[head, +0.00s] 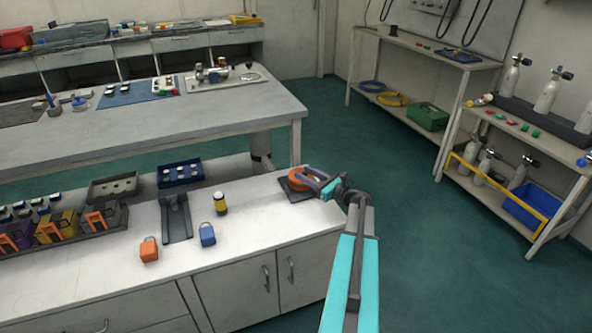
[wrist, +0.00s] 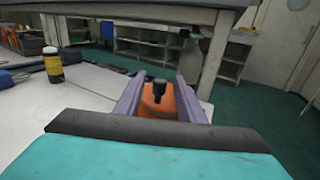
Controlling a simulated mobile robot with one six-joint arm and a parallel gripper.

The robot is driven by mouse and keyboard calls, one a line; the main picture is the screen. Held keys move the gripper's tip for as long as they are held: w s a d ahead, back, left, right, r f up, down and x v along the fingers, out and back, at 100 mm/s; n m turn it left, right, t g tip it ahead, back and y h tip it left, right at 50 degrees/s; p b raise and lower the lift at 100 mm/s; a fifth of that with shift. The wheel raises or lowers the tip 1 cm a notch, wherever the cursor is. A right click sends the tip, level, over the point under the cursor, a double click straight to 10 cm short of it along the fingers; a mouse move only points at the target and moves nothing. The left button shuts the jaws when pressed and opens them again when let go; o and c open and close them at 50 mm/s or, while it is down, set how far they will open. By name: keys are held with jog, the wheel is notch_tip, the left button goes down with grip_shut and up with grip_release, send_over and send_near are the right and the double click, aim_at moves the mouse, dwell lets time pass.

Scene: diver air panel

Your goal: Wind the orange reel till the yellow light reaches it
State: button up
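The orange reel (head: 297,180) sits on a dark square base at the right end of the near white bench. In the wrist view the reel (wrist: 150,107) shows between my fingers, with a dark upright knob on it. My gripper (head: 312,180) is over the reel, its two purple fingers apart on either side of the knob. I see a gap between the knob and each finger; whether the fingers touch the reel is unclear.
A blue tray (head: 180,173) stands behind. The bench top between light and reel looks clear.

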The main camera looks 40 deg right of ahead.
aim_at(297, 169)
jog(key=shift+w+a, duration=0.2)
jog(key=shift+w, duration=2.3)
grip_shut()
